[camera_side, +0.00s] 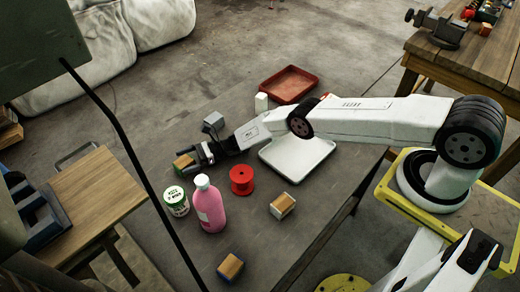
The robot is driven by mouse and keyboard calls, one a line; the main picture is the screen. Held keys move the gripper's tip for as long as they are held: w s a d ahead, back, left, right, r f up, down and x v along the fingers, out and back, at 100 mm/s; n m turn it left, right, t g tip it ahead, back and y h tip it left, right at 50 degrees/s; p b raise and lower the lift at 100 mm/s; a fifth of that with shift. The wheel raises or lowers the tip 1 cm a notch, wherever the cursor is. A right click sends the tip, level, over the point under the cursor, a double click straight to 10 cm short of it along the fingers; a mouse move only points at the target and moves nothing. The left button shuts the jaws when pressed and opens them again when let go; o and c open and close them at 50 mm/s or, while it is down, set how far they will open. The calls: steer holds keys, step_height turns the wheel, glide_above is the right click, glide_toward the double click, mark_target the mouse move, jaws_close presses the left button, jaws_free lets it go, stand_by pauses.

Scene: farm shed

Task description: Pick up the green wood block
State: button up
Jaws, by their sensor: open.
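A small wood block (184,161) with an orange-brown top and what looks like a greenish side lies on the grey table, left of centre. My gripper (198,157) is low over the table, its dark fingers pointing left and open right at this block. I cannot tell whether the fingers touch it or how far they reach around it. Part of the block's right side is hidden by the fingers.
Close by are a green-and-white can (176,201), a pink bottle (209,206) and a red spool (242,180). Two other wood blocks, one yellowish (282,205) and one orange-and-blue (230,267), lie nearer. A white tray (324,160) and red tray (290,85) sit right.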

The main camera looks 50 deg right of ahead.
stand_by(0.4)
steer(key=c, duration=1.3)
steer(key=shift+r, duration=0.2)
steer(key=shift+r, duration=1.2)
steer(key=shift+s+d+r, duration=0.65)
steer(key=shift+s+r, duration=1.05)
steer(key=shift+s, duration=0.55)
steer(key=shift+s+d+r, duration=0.6)
steer(key=shift+s+r, duration=1.1)
steer(key=shift+s, duration=0.55)
steer(key=shift+s+d+r, duration=0.65)
steer(key=shift+s+r, duration=1.05)
steer(key=shift+s, duration=0.55)
